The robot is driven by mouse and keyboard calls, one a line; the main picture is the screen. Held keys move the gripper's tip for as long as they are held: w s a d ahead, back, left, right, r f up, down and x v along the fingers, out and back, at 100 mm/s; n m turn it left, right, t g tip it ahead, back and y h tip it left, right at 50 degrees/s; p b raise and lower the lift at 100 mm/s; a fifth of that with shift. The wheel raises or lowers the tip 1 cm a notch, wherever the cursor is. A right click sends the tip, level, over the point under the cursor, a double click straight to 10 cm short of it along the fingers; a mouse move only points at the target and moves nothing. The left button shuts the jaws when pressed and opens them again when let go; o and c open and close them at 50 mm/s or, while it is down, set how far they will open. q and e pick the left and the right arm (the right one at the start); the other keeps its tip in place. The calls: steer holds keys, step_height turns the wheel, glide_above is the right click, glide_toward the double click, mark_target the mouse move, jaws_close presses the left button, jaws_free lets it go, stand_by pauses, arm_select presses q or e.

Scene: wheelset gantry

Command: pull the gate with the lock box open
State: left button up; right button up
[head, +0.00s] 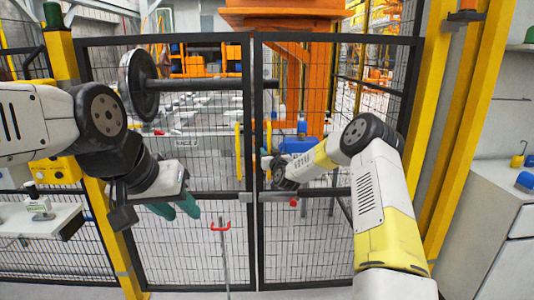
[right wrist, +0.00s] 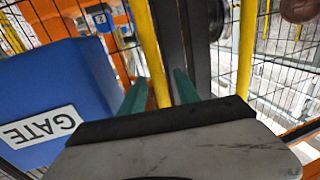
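The gate is a pair of black-framed mesh leaves; the right leaf (head: 310,240) carries the blue lock box (head: 293,145), partly hidden by my right arm. In the right wrist view the lock box (right wrist: 55,95) has an upside-down white label reading GATE. My right gripper (head: 264,160) is at the right leaf's inner edge. Its green fingers (right wrist: 160,88) stand on either side of a yellow upright handle (right wrist: 149,45), seemingly with small gaps. My left gripper (head: 180,212) is empty, fingers apart, before the left leaf (head: 185,255). The leaves look closed.
Another yellow handle (head: 238,150) is on the left leaf. A thin stand with a red top (head: 220,226) is near the left leaf. Yellow posts (head: 428,90) flank the gate. A grey cabinet (head: 500,215) stands at right, a white shelf (head: 40,220) at left.

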jaws_close()
stand_by(1.4)
